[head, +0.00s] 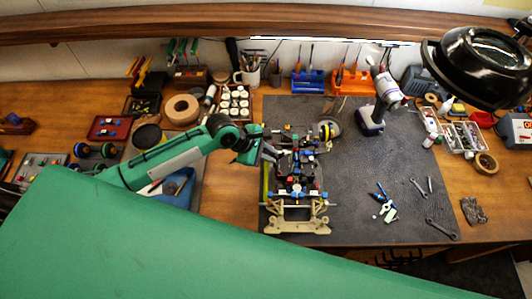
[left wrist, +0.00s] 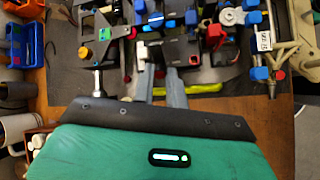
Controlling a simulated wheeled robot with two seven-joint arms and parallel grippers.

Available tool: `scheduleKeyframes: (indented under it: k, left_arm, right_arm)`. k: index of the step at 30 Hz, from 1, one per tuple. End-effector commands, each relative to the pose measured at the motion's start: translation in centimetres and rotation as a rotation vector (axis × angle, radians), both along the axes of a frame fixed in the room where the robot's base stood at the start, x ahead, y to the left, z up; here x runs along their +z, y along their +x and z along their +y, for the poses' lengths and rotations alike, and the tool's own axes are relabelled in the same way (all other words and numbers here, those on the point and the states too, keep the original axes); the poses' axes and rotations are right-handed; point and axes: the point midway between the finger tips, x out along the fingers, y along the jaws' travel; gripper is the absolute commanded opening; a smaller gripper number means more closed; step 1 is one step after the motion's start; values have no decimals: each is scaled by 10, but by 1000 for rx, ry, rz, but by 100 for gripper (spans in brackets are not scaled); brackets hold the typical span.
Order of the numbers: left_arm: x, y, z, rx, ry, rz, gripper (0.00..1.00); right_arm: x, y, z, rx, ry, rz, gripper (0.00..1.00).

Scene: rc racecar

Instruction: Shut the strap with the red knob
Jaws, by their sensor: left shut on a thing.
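The RC racecar chassis (head: 293,178), with black, blue and beige parts, stands on the dark mat. My left gripper (head: 257,147) reaches its left side from the left. In the left wrist view, the two grey fingers (left wrist: 159,73) are close together at the car's near edge. They are shut on a small part there, which I take to be the strap with the red knob; the fingers hide most of it. The strap's exact angle cannot be made out. The car also shows in the left wrist view (left wrist: 205,28).
The dark mat (head: 370,150) has free room right of the car. Small blue and green parts (head: 384,203) and wrenches (head: 440,229) lie to the right. A tape roll (head: 182,109) and blue bin (head: 176,188) are near my left arm.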

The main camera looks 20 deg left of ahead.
Motion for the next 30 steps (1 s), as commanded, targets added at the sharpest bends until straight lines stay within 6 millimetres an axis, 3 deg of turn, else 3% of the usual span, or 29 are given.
scheduleKeyframes:
  k: [18,30]
  left_arm:
    - [3,8,-30,-1,547,156,0]
    - [-2,10,-39,-3,774,223,0]
  right_arm:
    - [0,0,0,0,0,0,36]
    - [0,0,-3,1,-3,0,36]
